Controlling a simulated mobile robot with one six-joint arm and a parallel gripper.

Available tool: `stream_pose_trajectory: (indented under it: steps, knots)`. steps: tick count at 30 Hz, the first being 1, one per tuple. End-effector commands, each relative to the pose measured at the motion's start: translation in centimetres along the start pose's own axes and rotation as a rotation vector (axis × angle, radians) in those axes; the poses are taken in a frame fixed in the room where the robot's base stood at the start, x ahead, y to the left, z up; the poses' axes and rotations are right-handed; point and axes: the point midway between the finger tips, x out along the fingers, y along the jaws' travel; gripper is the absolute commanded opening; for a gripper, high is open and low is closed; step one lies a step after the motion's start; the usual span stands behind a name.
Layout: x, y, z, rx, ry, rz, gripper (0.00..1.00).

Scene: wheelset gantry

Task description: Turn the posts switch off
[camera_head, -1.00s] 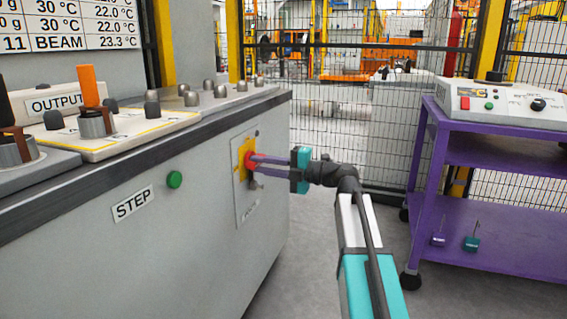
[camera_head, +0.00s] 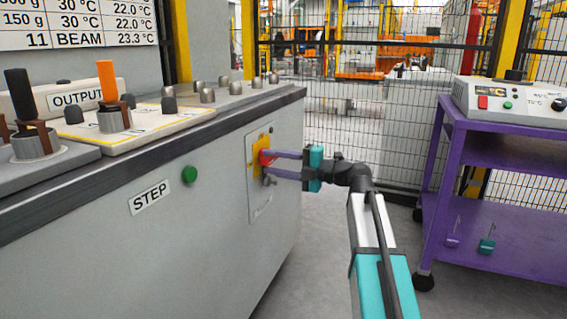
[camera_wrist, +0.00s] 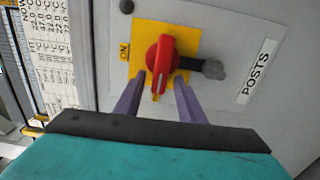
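The posts switch is a red rotary knob (camera_wrist: 159,66) on a yellow plate (camera_wrist: 180,38), set in a grey panel on the cabinet's side. In the wrist view an "ON" mark shows at the plate's left edge and a "POSTS" label (camera_wrist: 258,71) is to the right. The knob's white line points toward my gripper, slightly tilted. My gripper (camera_wrist: 160,88) has its two purple fingers apart, one on each side of the knob's lower end. I cannot tell whether they press on it. In the head view the gripper (camera_head: 270,164) reaches the red knob from the right.
A grey knob (camera_wrist: 213,69) sits right of the switch. A green button (camera_head: 189,174) and a "STEP" label (camera_head: 150,197) are on the cabinet (camera_head: 110,250). Posts and knobs stand on its top. A purple cart (camera_head: 440,190) stands at right; a mesh fence is behind.

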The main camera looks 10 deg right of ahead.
Motion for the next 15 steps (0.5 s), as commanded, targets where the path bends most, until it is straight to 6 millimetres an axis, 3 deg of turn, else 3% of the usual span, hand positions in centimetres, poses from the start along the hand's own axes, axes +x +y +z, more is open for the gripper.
stream_pose_trajectory:
  steps: [8, 15]
  knots:
    - [-1.4, 0.2, 0.0, 0.002, -0.003, 0.001, 0.36]
    - [-4.6, 0.3, -0.1, 0.000, -0.003, 0.000, 0.36]
